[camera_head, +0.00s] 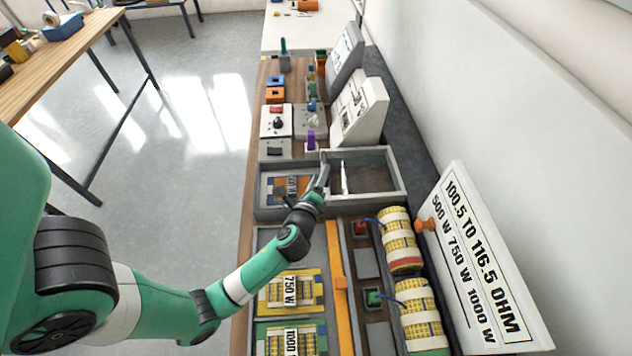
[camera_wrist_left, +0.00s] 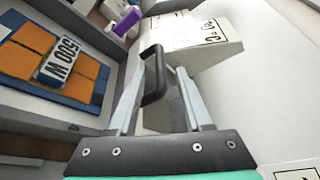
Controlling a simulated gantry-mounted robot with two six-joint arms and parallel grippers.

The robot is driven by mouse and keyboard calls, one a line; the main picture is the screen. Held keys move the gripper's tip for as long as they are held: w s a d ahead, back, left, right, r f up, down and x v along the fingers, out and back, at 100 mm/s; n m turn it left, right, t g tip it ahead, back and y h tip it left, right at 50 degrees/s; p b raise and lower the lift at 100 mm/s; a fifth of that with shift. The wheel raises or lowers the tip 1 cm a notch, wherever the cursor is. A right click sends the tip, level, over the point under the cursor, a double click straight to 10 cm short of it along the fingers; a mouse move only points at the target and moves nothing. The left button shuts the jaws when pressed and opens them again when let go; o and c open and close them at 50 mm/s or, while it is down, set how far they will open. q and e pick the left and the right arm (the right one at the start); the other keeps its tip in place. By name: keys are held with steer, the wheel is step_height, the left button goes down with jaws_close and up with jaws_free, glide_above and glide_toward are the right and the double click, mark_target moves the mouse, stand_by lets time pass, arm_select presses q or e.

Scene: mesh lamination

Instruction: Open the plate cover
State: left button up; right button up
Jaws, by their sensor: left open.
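My left gripper (camera_head: 334,172) is over the divider between the two grey trays in the head view. In the left wrist view its fingers (camera_wrist_left: 160,78) are open, one on each side of a black bar handle (camera_wrist_left: 153,78). The handle appears to belong to the plate cover, but its panel is not clear from this angle. Whether the fingers touch the handle cannot be told. An orange and blue plate labelled 500 W (camera_head: 283,188) lies in the left tray, and it also shows in the left wrist view (camera_wrist_left: 40,50). My right gripper is not in view.
The right grey tray (camera_head: 398,183) has a dark floor. Plates labelled 750 W (camera_head: 306,291) and 1000 W (camera_head: 272,340) lie nearer. Wound yellow rolls (camera_head: 400,245), a leaning sign (camera_head: 482,260) and a white control box (camera_head: 360,110) stand on the right. Switches and small parts crowd the far bench.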

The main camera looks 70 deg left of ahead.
arm_select(q)
steer(key=v, duration=0.5)
steer(key=shift+w, duration=0.1)
stand_by(0.3)
steer(key=w+d+r+n+t, duration=0.1)
steer(key=w+d+r+t, duration=0.1)
steer(key=w+r, duration=0.45)
steer(key=w+d+r+n+t, duration=0.15)
steer(key=w+r, duration=0.25)
steer(key=r, duration=0.6)
steer(key=w+d+r+n+t+h, duration=0.1)
steer(key=w+d+r+n+t, duration=0.2)
steer(key=r, duration=0.7)
steer(key=w+d+r+n+t+h, duration=0.1)
steer(key=d+r+t, duration=0.35)
steer(key=r, duration=0.55)
steer(key=s+d+r+n+t+h, duration=0.35)
steer(key=d+r+h, duration=0.3)
steer(key=r, duration=0.25)
steer(key=s+d+r+n+t+h, duration=0.2)
steer(key=s+d+r+t+h, duration=0.25)
steer(key=d+r+h, duration=0.35)
step_height(320, 180, up, 28)
steer(key=a+y+p, duration=0.1)
steer(key=p, duration=2.5)
steer(key=shift+s+a+f+g+y+p, duration=0.2)
steer(key=shift+s+g+y+p, duration=0.1)
steer(key=shift+y+p, duration=0.05)
